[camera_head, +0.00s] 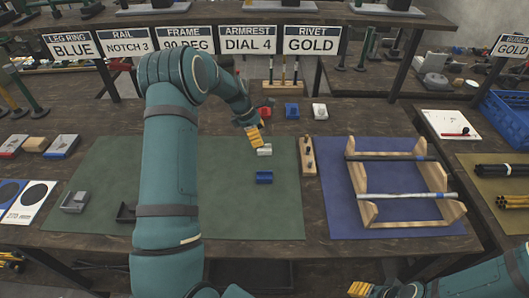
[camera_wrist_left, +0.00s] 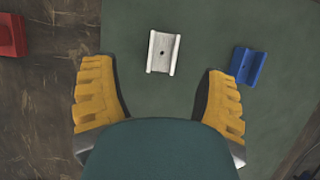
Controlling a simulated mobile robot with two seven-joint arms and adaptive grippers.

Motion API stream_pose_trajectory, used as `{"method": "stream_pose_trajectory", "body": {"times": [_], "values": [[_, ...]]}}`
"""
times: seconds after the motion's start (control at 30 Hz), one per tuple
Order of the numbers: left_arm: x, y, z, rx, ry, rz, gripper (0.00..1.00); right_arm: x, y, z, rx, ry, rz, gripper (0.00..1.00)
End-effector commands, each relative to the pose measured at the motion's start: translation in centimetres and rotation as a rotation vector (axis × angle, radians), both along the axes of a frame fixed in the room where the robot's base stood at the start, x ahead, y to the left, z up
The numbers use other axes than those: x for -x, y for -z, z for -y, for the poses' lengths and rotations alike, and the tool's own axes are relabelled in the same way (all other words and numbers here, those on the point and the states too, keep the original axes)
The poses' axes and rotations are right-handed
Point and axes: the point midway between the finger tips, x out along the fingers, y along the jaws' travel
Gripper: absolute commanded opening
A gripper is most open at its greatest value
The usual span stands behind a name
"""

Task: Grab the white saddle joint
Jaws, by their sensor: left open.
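The white saddle joint (camera_head: 264,150) lies on the green mat (camera_head: 285,205), near its back edge. In the left wrist view it (camera_wrist_left: 162,52) is a pale channel with raised side walls and a small dark hole. My left gripper (camera_head: 254,135) is above and close beside it in the head view. In the wrist view the yellow fingers of this gripper (camera_wrist_left: 159,70) are wide apart, one on each side of the joint, with nothing between them in hold. My right gripper (camera_head: 361,289) is at the bottom edge; its opening is unclear.
A blue saddle joint (camera_head: 264,177) lies on the mat nearby. Red (camera_head: 265,113), blue (camera_head: 291,111) and white (camera_head: 320,111) pieces sit behind the mat. A wooden block with pegs (camera_head: 308,160) and a wooden frame (camera_head: 365,210) stand to the right.

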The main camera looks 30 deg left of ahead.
Motion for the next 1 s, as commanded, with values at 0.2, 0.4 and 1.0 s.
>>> {"method": "stream_pose_trajectory", "body": {"times": [0.2, 0.4, 1.0], "values": [[-0.2, 1.2, 0.4, -0.001, -0.001, 0.002, 0.73, 0.0, 0.2, 0.0, 0.0, 0.0, 0.0, 0.47], [-0.2, 3.2, 0.9, 0.0, 0.0, 0.0, 0.73, -0.1, 0.8, 0.0, 0.0, 0.0, 0.003, 0.47], [-0.7, 6.0, 1.9, -0.001, 0.0, 0.002, 0.29, -0.3, 1.4, 0.0, 0.001, 0.002, 0.007, 0.47]]}}
